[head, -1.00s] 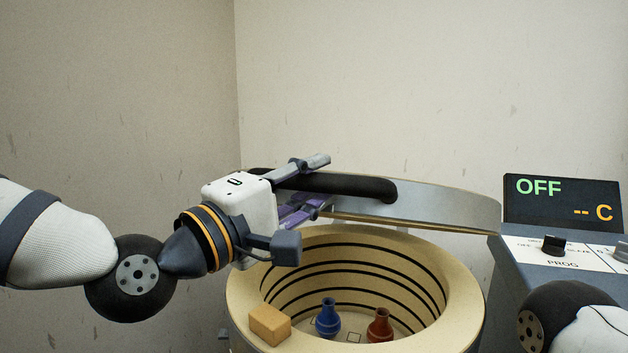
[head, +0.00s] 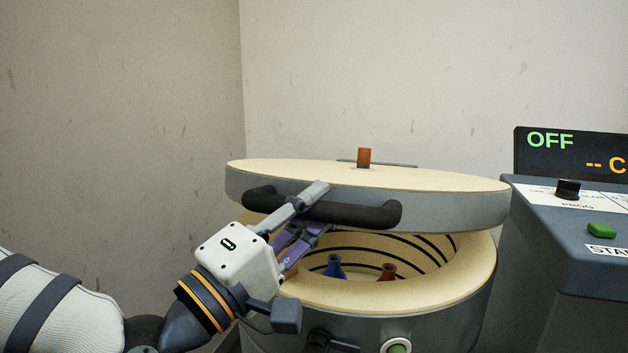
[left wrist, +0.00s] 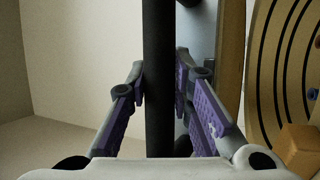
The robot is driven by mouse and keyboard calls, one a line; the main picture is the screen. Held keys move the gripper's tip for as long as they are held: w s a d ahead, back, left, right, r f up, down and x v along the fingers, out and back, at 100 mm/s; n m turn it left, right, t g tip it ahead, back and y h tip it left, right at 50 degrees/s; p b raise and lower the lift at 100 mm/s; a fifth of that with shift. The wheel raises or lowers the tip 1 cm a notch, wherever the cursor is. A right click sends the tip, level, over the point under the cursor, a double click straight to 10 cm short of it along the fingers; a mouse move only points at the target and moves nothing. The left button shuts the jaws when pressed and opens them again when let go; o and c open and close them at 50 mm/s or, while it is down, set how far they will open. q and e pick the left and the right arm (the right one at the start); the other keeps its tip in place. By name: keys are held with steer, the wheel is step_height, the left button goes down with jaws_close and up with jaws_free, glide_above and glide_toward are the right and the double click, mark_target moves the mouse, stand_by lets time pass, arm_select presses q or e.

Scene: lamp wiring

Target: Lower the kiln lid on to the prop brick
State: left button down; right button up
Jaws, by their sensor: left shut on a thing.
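The kiln lid (head: 470,209) is a cream disc with a grey metal band, held low over the kiln (head: 470,275) with a gap at the front. My left gripper (head: 308,212) is shut on the lid's black handle (head: 365,213). In the left wrist view the handle (left wrist: 159,70) runs between the purple-padded fingers. The tan prop brick (left wrist: 299,146) shows at the lower right there, on the kiln rim, apart from the lid. In the head view the brick is mostly hidden behind my left gripper. My right gripper is out of view.
A blue vase (head: 334,267) and a red-brown vase (head: 387,272) stand inside the kiln. An orange plug (head: 364,157) stands on the lid. The control box (head: 560,240) at the right reads OFF. Plain walls stand behind.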

arm_select(q)
step_height(320, 180, down, 9)
steer(key=s+b, duration=0.1)
steer(key=b, duration=0.3)
steer(key=shift+a+r, duration=0.15)
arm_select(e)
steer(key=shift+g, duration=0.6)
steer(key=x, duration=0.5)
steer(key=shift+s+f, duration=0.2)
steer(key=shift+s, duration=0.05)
arm_select(q)
steer(key=shift+s, duration=0.1)
steer(key=c, duration=1.4)
jaws_free()
steer(key=v, duration=0.7)
steer(key=shift+s+a, duration=0.2)
